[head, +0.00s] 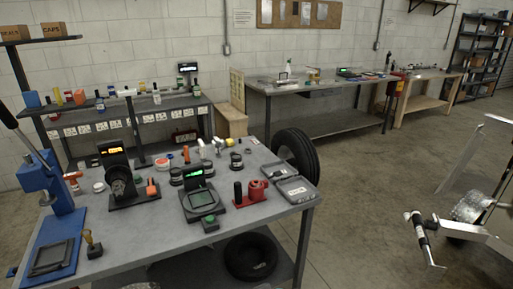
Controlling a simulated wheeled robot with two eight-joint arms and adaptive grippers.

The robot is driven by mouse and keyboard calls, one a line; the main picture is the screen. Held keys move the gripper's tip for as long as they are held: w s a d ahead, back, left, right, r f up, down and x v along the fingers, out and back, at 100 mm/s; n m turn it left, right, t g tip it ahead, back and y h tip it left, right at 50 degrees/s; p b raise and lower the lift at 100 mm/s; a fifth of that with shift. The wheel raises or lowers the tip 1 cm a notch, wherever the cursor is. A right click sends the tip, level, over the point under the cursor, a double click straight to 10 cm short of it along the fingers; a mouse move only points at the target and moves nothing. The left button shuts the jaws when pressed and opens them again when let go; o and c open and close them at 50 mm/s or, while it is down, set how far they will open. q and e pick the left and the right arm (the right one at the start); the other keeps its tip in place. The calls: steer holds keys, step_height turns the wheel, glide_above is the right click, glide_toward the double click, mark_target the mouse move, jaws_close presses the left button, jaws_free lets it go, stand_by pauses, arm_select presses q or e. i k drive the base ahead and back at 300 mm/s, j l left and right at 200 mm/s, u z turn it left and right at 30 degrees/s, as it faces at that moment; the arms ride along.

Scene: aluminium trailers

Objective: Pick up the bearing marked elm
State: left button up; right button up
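Several small dark round parts that may be bearings stand on the grey workbench (150,243). One dark round part (236,160) is toward the back, right of the white-and-red bottles. A cluster of dark round parts (176,176) sits behind the scale with the green display. A larger dark ring-like part (121,184) stands on a black stand with an orange display. No marking that reads elm is legible at this size, so I cannot tell which one carries it. Neither of my grippers is in view.
A blue press (62,185) stands at the bench's left end. The front bench strip is mostly clear. Trailer parts (470,212) stand right.

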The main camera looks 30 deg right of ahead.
mark_target(255, 183)
steer(key=i+l, duration=0.15)
steer(key=l, duration=0.25)
steer(key=i+l, duration=0.1)
steer(key=l, duration=0.35)
steer(key=i+l, duration=0.15)
steer(key=l, duration=0.25)
steer(key=i+l, duration=0.1)
steer(key=l, duration=0.35)
steer(key=i+l, duration=0.15)
steer(key=l, duration=0.25)
steer(key=i+l, duration=0.1)
steer(key=l, duration=0.3)
